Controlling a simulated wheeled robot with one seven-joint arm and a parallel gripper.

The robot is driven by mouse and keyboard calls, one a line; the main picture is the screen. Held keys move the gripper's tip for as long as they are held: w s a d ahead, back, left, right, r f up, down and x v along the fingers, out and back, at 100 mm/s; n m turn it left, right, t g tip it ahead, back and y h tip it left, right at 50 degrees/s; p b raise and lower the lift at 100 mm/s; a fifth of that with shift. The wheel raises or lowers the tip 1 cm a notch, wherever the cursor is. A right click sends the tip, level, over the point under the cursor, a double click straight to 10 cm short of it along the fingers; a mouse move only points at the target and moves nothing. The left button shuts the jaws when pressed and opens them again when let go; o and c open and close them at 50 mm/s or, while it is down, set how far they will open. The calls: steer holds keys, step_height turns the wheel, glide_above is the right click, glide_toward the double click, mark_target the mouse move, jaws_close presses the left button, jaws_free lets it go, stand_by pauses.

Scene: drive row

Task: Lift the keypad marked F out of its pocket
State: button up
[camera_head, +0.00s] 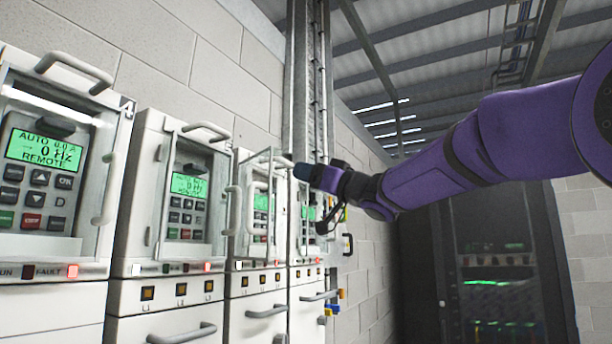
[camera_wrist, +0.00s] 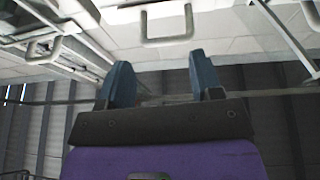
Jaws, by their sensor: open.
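Several keypads with green screens sit in pockets on a row of drives. The nearest keypad (camera_head: 40,168) carries a letter D. The second keypad (camera_head: 187,203) and the third keypad (camera_head: 261,215) have marks too small to read, so I cannot tell which one is F. A fourth keypad (camera_head: 307,213) is partly hidden behind my wrist. My gripper (camera_head: 298,171) is up by the far drives, near the top of their handles. In the wrist view my gripper (camera_wrist: 163,80) is open, its two blue fingers apart with nothing between them; no keypad shows clearly there.
White guard handles (camera_head: 110,190) stand out from the drive fronts. In the wrist view a looped handle (camera_wrist: 167,40) lies beyond the fingers. Drawer handles (camera_head: 182,334) project below. A dark rack (camera_head: 480,265) stands at the back right. The space before the drives looks clear.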

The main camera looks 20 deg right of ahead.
steer(key=shift+n+g+y, duration=0.4)
steer(key=shift+w+a+f, duration=0.6)
steer(key=shift+w+a, duration=0.45)
steer(key=shift+w, duration=0.3)
steer(key=shift+w+a+f, duration=0.6)
steer(key=shift+w+a, duration=0.4)
steer(key=shift+w, duration=0.4)
steer(key=shift+w+a+f, duration=0.6)
steer(key=shift+w+a, duration=0.45)
steer(key=shift+w, duration=0.3)
steer(key=shift+c, duration=0.4)
steer(key=c, duration=0.7)
steer(key=shift+r, duration=0.15)
